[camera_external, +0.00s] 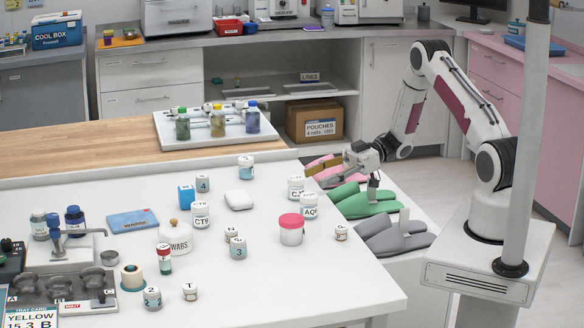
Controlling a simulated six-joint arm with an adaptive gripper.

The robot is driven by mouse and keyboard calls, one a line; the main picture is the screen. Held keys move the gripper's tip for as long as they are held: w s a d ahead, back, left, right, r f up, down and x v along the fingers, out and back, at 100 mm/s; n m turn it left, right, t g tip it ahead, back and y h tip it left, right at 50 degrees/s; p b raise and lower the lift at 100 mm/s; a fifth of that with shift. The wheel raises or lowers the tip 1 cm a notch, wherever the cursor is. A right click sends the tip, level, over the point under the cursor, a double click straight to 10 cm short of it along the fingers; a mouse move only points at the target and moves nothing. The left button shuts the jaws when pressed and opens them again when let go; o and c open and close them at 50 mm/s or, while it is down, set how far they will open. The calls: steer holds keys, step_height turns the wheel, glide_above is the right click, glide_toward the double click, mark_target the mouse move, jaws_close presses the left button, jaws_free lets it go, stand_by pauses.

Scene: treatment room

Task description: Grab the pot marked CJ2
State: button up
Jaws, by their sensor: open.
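Several white pots with printed labels stand on the white table. One pot (295,187) near the table's right side has a label that starts with C; the rest is too small to read and partly covered by the pot marked AQF (309,207) in front of it. I cannot confirm that it reads CJ2. Another pot (201,214) further left seems to read CT8. My gripper (372,184) is beyond the table's right edge, above the green slippers, apart from the pots. It is open and empty.
A pink-lidded jar (291,229) and a small pot (341,233) stand close in front of the AQF pot. Green slippers (365,203) and grey slippers (393,237) lie beside the table. A tray of jars (170,140) is at the back. The table's front right is clear.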

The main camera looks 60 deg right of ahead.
mark_target(296, 183)
steer(key=shift+a, duration=0.15)
steer(key=shift+x, duration=1.2)
steer(key=shift+w+a, duration=0.1)
steer(key=shift+r+x, duration=0.2)
steer(key=shift+x, duration=0.75)
steer(key=shift+r+x, duration=0.2)
steer(key=shift+x, duration=0.75)
steer(key=shift+w+a+f, duration=0.1)
steer(key=shift+w+a, duration=0.25)
steer(key=shift+a, duration=0.2)
steer(key=c, duration=1.2)
